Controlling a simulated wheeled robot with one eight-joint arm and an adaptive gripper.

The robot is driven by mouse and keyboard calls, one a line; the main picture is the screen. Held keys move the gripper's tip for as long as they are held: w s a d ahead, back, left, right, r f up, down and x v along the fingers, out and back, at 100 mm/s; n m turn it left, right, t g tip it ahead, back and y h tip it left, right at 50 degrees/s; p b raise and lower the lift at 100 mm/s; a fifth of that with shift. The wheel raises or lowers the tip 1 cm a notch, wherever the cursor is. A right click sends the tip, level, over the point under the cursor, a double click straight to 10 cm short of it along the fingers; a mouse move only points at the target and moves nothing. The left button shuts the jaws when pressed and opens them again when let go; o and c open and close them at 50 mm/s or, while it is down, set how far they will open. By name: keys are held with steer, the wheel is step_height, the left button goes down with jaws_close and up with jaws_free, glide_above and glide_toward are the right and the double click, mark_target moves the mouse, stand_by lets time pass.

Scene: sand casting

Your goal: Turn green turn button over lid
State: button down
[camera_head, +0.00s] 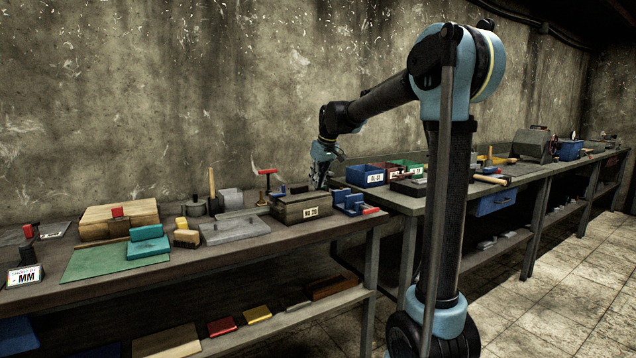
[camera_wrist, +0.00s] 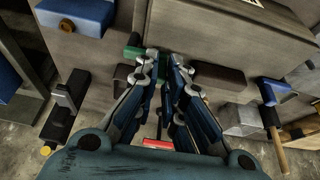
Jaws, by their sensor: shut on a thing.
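The green turn button (camera_wrist: 132,52) shows in the wrist view as a small green bar beside the tip of my left finger, against the wooden box (camera_wrist: 225,32). My gripper (camera_wrist: 164,56) has its fingertips at the button and is shut on it; the fingers hide much of the button. In the head view my gripper (camera_head: 322,178) is at the far side of the box (camera_head: 305,208), which carries a white label. The button cannot be made out there. The box's top lid (camera_head: 300,196) looks closed, though I cannot tell for sure.
A red-handled T-shaped tool (camera_head: 267,172) stands left of the box. A blue fixture (camera_head: 352,202) stands just right of it. In the wrist view a dark brown block (camera_wrist: 218,80) lies right of my fingers, and a red bar (camera_wrist: 158,144) shows below them.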

stand_by(0.4)
steer(key=c, duration=1.7)
jaws_free()
steer(key=shift+r, duration=0.15)
steer(key=v, duration=1.1)
steer(key=shift+d+r, duration=0.15)
steer(key=shift+r, duration=0.15)
steer(key=s+d+f+m+h, duration=0.1)
steer(key=s+d+f+m, duration=0.1)
steer(key=s+d+f, duration=0.5)
steer(key=s+d+f+m+g, duration=0.1)
steer(key=s+d+f+m, duration=0.1)
steer(key=s+d+f, duration=0.6)
steer(key=s+d+f+m+h, duration=0.1)
steer(key=s+d+f+m, duration=0.2)
steer(key=s+f, duration=1.6)
steer(key=shift+s+d+h, duration=0.3)
steer(key=shift+s+d, duration=1.8)
steer(key=shift+d, duration=0.1)
